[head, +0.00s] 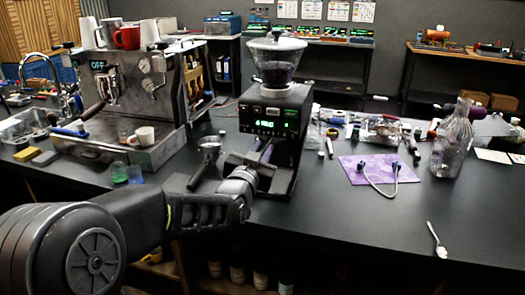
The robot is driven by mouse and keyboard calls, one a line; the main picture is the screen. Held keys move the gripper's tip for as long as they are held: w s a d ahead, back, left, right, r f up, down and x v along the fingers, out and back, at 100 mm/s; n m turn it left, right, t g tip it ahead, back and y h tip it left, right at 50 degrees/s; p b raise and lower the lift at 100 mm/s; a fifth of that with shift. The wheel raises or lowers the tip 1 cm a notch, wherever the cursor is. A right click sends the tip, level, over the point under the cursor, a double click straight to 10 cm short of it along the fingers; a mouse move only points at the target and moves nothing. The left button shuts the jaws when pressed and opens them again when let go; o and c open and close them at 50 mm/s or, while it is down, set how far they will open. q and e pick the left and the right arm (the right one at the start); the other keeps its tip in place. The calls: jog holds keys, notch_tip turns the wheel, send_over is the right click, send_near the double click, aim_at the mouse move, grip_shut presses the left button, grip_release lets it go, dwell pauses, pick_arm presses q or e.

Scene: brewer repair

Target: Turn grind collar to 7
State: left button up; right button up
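The grinder (290,120) stands upright on the dark counter, with a lit green display on its front. My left gripper (252,160) is low in front of the grinder, below the display and well below the collar. Its fingertips are dark against the grinder, and I cannot tell whether they are apart or touching it. My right gripper is not in view.
An espresso machine (165,85) with cups on top stands at the left. A portafilter (207,150) lies beside my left gripper. A purple mat (360,176) with a cable, a glass bottle (453,140) and a spoon (437,240) are at the right. The front right counter is mostly clear.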

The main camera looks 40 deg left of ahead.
pick_arm(q)
grip_shut()
jog(key=shift+f, duration=0.1)
dwell(0.9)
